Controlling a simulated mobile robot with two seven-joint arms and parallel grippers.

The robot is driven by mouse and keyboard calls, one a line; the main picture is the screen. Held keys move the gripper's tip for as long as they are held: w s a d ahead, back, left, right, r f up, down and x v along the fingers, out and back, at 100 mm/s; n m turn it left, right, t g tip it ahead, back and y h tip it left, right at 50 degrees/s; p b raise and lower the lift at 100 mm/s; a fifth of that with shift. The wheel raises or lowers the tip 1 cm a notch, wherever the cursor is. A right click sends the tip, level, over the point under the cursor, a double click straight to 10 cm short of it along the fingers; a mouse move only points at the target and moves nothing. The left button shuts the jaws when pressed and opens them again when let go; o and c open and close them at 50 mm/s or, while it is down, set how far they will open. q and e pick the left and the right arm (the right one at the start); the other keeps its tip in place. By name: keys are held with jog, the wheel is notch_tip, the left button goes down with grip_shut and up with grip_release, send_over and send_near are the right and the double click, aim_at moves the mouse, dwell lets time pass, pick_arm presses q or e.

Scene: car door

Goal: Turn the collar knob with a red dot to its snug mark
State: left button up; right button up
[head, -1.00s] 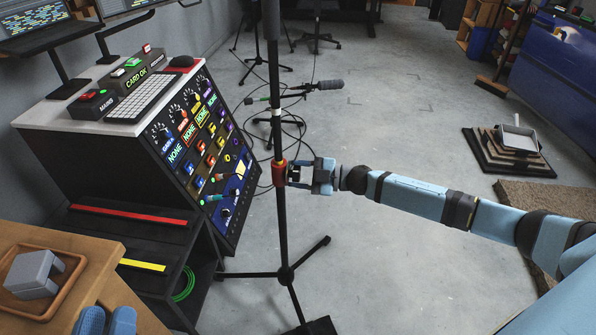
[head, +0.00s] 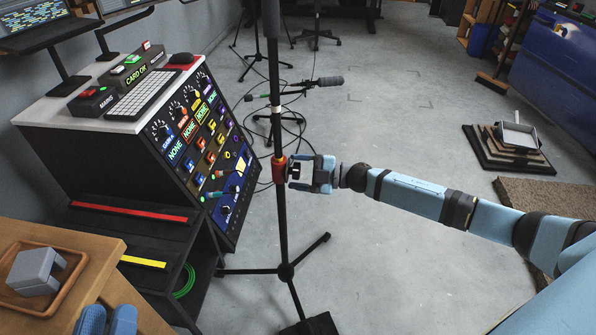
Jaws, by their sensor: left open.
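The orange-red collar (head: 279,168) sits around the black upright pole of a stand (head: 282,225). My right gripper (head: 294,172) is at the collar's right side, its fingers pointing left at it. A small dark part shows between the fingers. The knob, its red dot and the snug mark cannot be made out at this size, and the fingers cover much of that side. I cannot tell whether the fingers grip the knob. My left gripper (head: 106,320) is at the bottom left edge, in front of the wooden table, with its two blue fingertips apart and empty.
A sloped control panel (head: 215,150) stands close left of the pole. The wooden table (head: 85,265) bears a tray with a grey block (head: 35,272). The stand's legs (head: 310,255) spread on the floor. Cables lie behind. The floor right of the stand is clear.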

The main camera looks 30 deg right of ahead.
pick_arm(q)
jog(key=shift+r, duration=0.2)
pick_arm(e)
jog(key=shift+d, duration=0.1)
pick_arm(q)
jog(key=f+g+y+p, duration=0.1)
jog(key=f, duration=0.1)
jog(key=a+f+g+y+p, duration=0.1)
jog(key=f, duration=0.2)
jog(key=shift+w+a+p, duration=0.2)
jog(key=shift+p, duration=0.15)
pick_arm(e)
jog(key=v, duration=1.3)
jog(key=shift+s+d, duration=0.25)
pick_arm(q)
jog(key=shift+s, duration=0.1)
